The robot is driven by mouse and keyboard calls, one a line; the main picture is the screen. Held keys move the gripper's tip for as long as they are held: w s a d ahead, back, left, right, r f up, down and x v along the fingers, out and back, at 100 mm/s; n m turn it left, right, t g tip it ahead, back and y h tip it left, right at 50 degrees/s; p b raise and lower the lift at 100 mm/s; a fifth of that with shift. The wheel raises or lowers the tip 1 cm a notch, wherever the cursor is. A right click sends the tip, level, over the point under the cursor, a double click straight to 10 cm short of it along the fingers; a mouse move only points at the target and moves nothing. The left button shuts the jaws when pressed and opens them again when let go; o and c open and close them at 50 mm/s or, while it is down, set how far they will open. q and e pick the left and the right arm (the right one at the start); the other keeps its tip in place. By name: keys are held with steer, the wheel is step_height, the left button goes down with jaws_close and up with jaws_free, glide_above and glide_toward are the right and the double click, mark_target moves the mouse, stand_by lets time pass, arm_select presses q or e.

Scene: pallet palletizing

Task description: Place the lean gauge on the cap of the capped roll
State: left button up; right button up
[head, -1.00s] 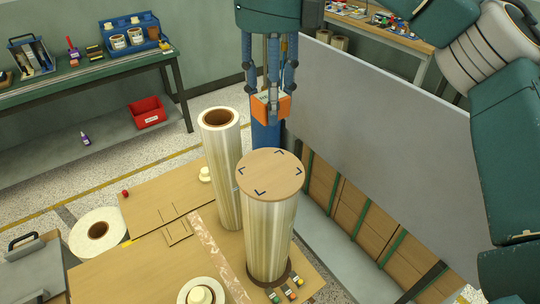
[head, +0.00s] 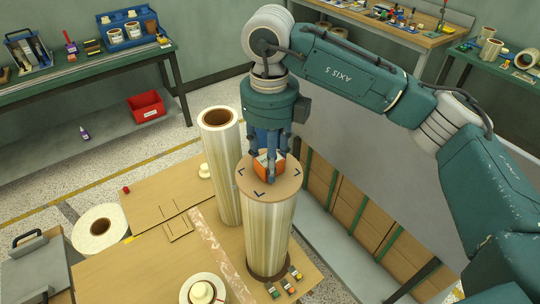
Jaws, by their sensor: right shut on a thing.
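The capped roll (head: 268,228) stands upright on the wooden pallet surface, with a round tan cap (head: 285,190) on top. The cap carries dark corner marks. My right gripper (head: 267,165) points down over the cap and is shut on the orange lean gauge (head: 263,170). The gauge is at the cap's top, between the corner marks; I cannot tell whether it touches the cap. The gripper fingers hide part of the gauge and the far part of the cap. My left gripper is not in view.
An uncapped roll (head: 221,170) stands close behind and left of the capped roll. A grey panel (head: 370,175) rises to the right. Several small coloured items lie at the capped roll's foot. A bench (head: 90,87) with a red bin (head: 146,106) below is at the back left.

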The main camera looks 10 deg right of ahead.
steer(key=shift+s, duration=0.1)
steer(key=o, duration=1.2)
steer(key=shift+a, duration=0.1)
steer(key=shift+f, duration=0.1)
steer(key=shift+r, duration=0.5)
step_height(320, 180, up, 11)
steer(key=shift+r+b, duration=0.15)
steer(key=shift+b, duration=1.05)
